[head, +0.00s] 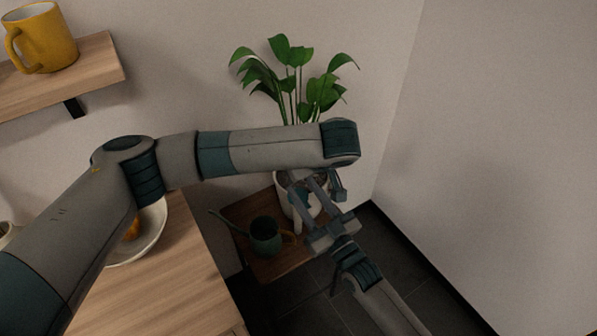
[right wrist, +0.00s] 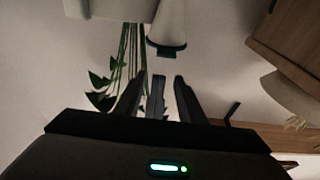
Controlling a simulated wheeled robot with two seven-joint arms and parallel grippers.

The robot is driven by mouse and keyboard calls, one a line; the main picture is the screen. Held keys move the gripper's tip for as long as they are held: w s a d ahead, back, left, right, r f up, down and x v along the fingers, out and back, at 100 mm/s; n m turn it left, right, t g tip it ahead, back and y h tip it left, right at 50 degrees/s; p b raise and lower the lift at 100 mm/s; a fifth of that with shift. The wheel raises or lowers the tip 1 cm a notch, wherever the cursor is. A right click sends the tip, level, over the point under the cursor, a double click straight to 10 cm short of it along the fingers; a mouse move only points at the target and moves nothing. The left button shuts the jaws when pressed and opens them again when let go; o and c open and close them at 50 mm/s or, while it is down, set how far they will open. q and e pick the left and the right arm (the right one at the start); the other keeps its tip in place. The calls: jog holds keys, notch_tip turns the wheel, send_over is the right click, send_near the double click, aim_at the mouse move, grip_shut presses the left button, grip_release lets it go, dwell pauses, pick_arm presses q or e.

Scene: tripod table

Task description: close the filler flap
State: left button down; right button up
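A small dark green watering can (head: 265,236) stands on the small wooden table (head: 262,268), its spout toward the upper left and a tan handle at its right. Its top opening looks dark; I cannot make out a filler flap or how it stands. My right gripper (head: 306,182) is to the right of and beyond the can, apart from it, in front of the white pot (head: 284,196). Its fingers look spread and empty, also in the right wrist view (right wrist: 157,82). My left gripper (head: 339,188) is mostly hidden below the end of my left arm.
A leafy plant (head: 293,78) grows from the pot against the wall. A wooden counter (head: 165,285) with a bowl (head: 150,238) is at left. A yellow mug (head: 46,40) stands on a shelf (head: 85,68). My left arm crosses above the table. Dark floor lies at right.

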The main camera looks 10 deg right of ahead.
jog(key=v, duration=1)
jog(key=s+d+f+g+h, duration=0.1)
jog(key=s+f+g, duration=0.1)
jog(key=f, duration=0.8)
jog(key=s+d+f+m+g+h, duration=0.1)
jog(key=f+g+h, duration=0.1)
jog(key=f, duration=0.8)
jog(key=s+d+f+g+h, duration=0.1)
jog(key=s+d+f+g, duration=0.1)
jog(key=f, duration=0.8)
jog(key=s+d+f+g+h, duration=0.1)
jog(key=s+f+g, duration=0.7)
jog(key=s+f, duration=1.4)
jog(key=shift+s+d+m+h, duration=0.25)
jog(key=shift+s+m+h, duration=0.15)
jog(key=shift+h, duration=0.4)
